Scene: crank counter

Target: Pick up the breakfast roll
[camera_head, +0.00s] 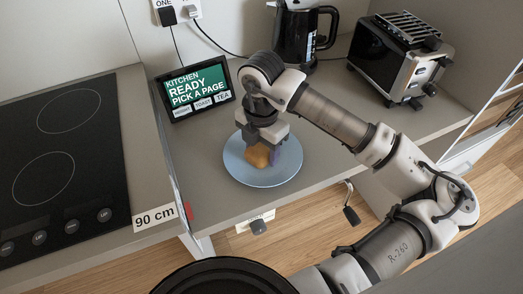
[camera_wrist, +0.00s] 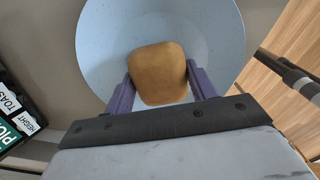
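The breakfast roll (camera_wrist: 158,72) is golden brown and lies on the blue plate (camera_wrist: 222,38). In the head view the roll (camera_head: 258,156) shows partly under my gripper (camera_head: 272,158), and the plate (camera_head: 262,178) sits on the grey counter. My gripper points down over the plate. In the wrist view the purple fingers of my gripper (camera_wrist: 160,85) stand on the left and right of the roll, very close to its sides. I cannot tell whether they touch or press it.
A green-screened tablet (camera_head: 195,92) stands behind the plate on the left. A black kettle (camera_head: 303,35) and a toaster (camera_head: 398,58) stand at the back. A black cooktop (camera_head: 62,160) is at the left. A crank handle (camera_head: 350,212) hangs at the counter's front.

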